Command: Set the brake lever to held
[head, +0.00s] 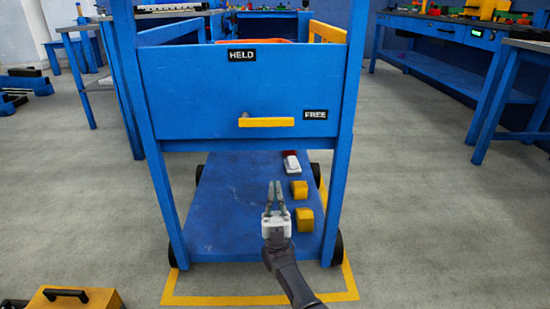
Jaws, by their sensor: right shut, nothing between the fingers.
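The brake lever (266,122) is a yellow bar on the front panel of a blue cart (190,95). It lies horizontal, with a small dark pivot at its left end, and extends right toward the FREE label (315,115). The HELD label (242,55) is above the pivot, near the panel's top edge. My right gripper (275,186) shows in front of the cart, below the lever in the picture and apart from it. Its fingers are shut and empty. My left gripper is not in view.
The cart's lower shelf (220,215) carries yellow blocks (299,190) and a red and white item (291,163). A yellow floor outline (225,299) surrounds the cart. A yellow case (75,299) lies front left. Blue workbenches (440,75) stand right; floor between is clear.

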